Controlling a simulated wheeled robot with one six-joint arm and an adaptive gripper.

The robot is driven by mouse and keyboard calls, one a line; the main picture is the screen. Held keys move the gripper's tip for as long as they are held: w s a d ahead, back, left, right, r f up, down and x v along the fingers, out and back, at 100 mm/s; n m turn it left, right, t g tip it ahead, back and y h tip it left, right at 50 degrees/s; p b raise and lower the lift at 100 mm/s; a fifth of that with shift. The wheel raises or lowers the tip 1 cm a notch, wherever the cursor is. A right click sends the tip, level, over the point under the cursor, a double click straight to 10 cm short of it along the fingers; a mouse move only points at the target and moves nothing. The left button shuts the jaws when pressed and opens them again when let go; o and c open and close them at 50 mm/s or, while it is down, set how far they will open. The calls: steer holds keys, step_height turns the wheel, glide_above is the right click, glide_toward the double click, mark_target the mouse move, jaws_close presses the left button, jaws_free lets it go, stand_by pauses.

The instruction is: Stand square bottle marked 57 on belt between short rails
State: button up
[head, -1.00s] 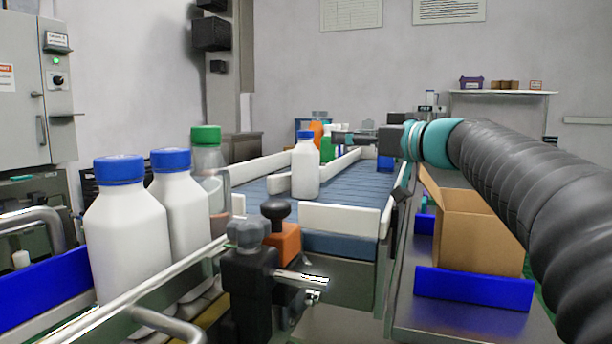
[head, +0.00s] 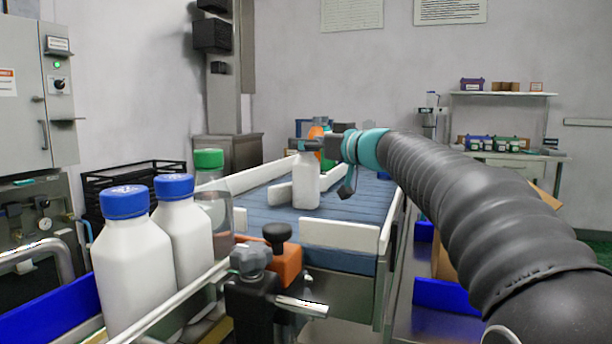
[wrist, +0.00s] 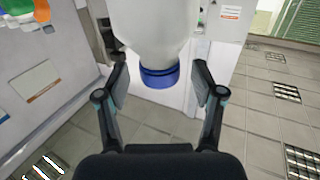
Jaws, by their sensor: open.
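A white square bottle (head: 306,182) stands upright on the blue slatted belt (head: 350,208), among white rails. Its cap is hidden behind my gripper (head: 318,143) in the head view. In the wrist view a white bottle (wrist: 158,30) with a blue cap (wrist: 160,77) sits between the two spread fingers of my gripper (wrist: 161,84), with a gap on each side. No number is readable on it. A short white rail (head: 338,234) crosses the near end of the belt, and another short rail (head: 278,194) lies left of the bottle.
Two white blue-capped bottles (head: 132,262) (head: 184,225) and a clear green-capped bottle (head: 212,190) stand at the near left behind a metal guide. An orange-and-black clamp (head: 280,262) stands at the belt's near corner. A cardboard box (head: 443,262) is right, partly behind my arm.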

steer(key=shift+w+a, duration=0.3)
jaws_close()
steer(key=shift+r, duration=0.2)
